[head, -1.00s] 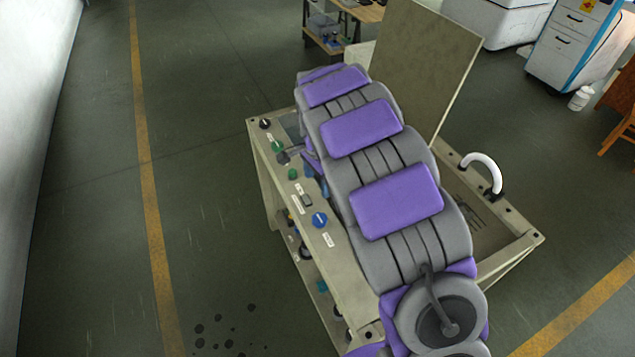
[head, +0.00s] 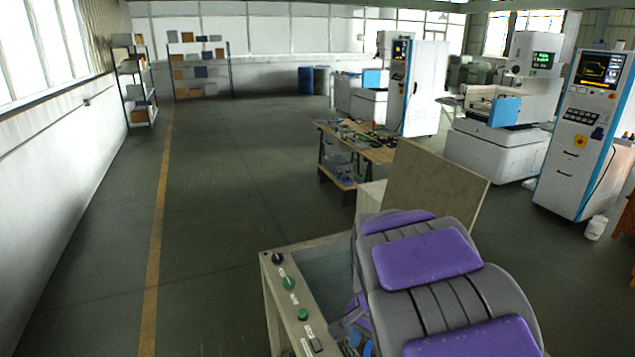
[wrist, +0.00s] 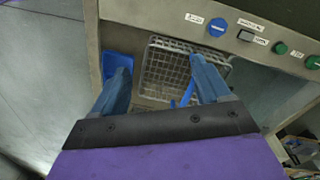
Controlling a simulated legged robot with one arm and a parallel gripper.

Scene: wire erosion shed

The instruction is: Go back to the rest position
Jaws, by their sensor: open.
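My gripper (wrist: 160,72) shows in the wrist view with its two blue fingers spread apart and nothing held between them. It is above a beige bench-like machine (head: 268,290) with a wire basket (wrist: 165,62) inside its basin. A thin blue item (wrist: 187,95) shows between the fingers, over the basket; I cannot tell what it is. In the head view my purple and grey arm lies over the machine and hides much of it; only a bit of blue near my gripper shows at the bottom.
The machine's front panel carries a blue button (wrist: 217,27) and a green button (head: 289,283). A raised beige panel (head: 430,185) stands behind my arm. A wooden table (head: 370,150) with tools stands beyond, white machines (head: 580,150) at right. The floor at left is clear.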

